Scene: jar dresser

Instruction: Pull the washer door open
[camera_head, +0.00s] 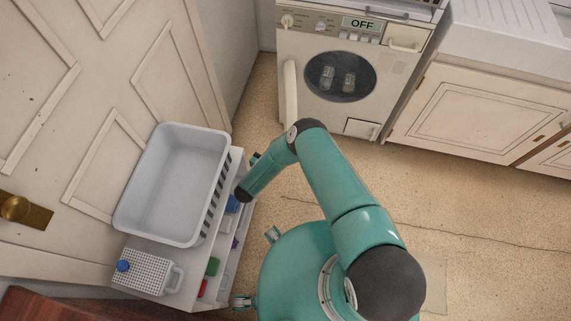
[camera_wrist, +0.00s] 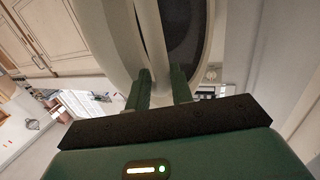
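The white washer (camera_head: 394,71) stands at the back with its display reading OFF. Its round dark opening (camera_head: 340,76) shows two clear jars inside. The washer door (camera_head: 290,94) is seen nearly edge-on, swung out at the left of the opening. In the wrist view the pale door (camera_wrist: 120,35) with a dark round part fills the upper middle, close beyond my gripper (camera_wrist: 162,76). Its two green fingers stand apart with a pale strip showing between them. I cannot tell whether they touch the door. In the head view my arm reaches left and the fingers cannot be made out.
A white basket (camera_head: 165,235) sits on a low shelf unit at the left, with a perforated white container (camera_head: 148,272) in front. A panelled door (camera_head: 75,120) stands at the left. White cabinets (camera_head: 475,112) line the right. The floor (camera_head: 450,215) is clear at right.

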